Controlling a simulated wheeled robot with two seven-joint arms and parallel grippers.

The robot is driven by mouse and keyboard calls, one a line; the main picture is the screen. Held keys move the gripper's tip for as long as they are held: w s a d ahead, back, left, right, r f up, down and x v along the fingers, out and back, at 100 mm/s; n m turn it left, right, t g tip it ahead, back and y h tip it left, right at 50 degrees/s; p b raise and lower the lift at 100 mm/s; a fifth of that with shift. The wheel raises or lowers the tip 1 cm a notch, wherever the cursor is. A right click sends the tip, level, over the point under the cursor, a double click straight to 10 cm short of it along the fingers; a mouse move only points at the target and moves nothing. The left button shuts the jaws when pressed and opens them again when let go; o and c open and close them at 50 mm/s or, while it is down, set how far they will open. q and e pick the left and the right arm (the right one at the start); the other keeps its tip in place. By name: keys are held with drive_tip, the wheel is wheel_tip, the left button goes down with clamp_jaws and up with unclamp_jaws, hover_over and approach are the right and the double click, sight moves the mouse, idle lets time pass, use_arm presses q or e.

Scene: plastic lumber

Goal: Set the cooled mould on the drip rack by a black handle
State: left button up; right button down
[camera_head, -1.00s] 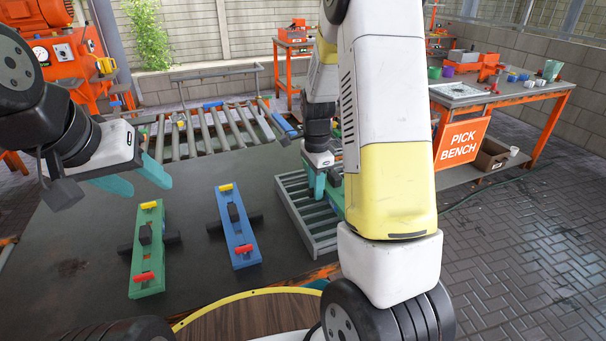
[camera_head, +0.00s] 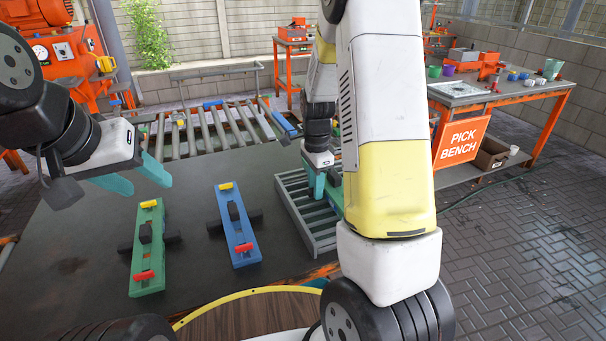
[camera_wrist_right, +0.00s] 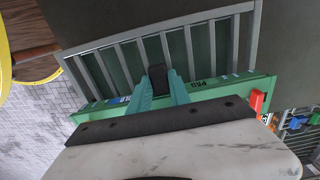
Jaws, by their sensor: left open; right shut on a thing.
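My right gripper (camera_wrist_right: 161,92) is shut on a black handle (camera_wrist_right: 158,77) of a green mould (camera_wrist_right: 215,92) with a red clamp at one end. The mould lies across the grey slatted drip rack (camera_head: 316,240); the rack also shows in the right wrist view (camera_wrist_right: 118,62). I cannot tell whether the mould touches the slats. In the head view my right arm hides most of this mould and part of the rack. My left gripper (camera_head: 143,180) is open and empty above the table's left side.
A green mould (camera_head: 147,262) and a blue mould (camera_head: 238,238), with black handles and yellow and red clamps, lie on the dark table (camera_head: 75,225). A roller conveyor (camera_head: 205,138) runs behind. The orange pick bench (camera_head: 530,95) stands right.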

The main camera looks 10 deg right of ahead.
drive_tip(key=shift+f, duration=0.4)
idle(1.0)
drive_tip(key=c, duration=0.7)
unclamp_jaws()
drive_tip(key=shift+f, duration=0.1)
drive_tip(key=shift+r, duration=3.6)
